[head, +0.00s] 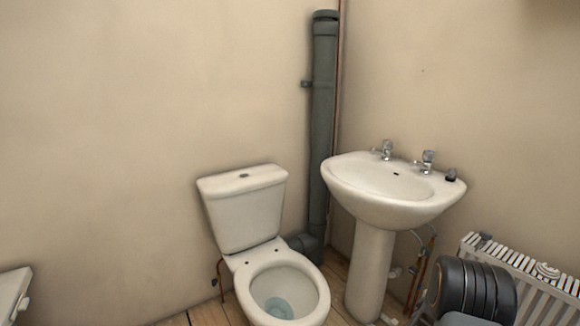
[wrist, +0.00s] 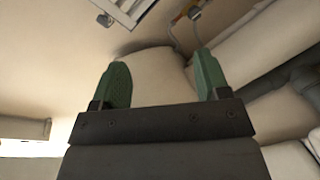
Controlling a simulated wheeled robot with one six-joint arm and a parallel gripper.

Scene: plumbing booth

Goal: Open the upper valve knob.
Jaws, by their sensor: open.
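I cannot tell for sure which part is the upper valve knob. In the head view, two taps with clear-topped knobs, the left tap (head: 386,150) and the right tap (head: 428,160), stand on the back rim of the white sink (head: 350,180). Copper pipes (head: 420,275) with small fittings run below the sink, right of its pedestal. My gripper (wrist: 161,80) shows only in the wrist view. Its two green fingers are wide apart, with nothing held between them. A thin pipe with a small metal fitting (wrist: 194,13) shows beyond the right fingertip, apart from it.
A white toilet (head: 243,215) stands left of the sink. A grey vertical pipe (head: 322,120) runs up the corner. A white radiator (head: 545,285) is at the right, partly hidden by my dark arm. A small dark object (head: 451,175) sits on the sink's right corner.

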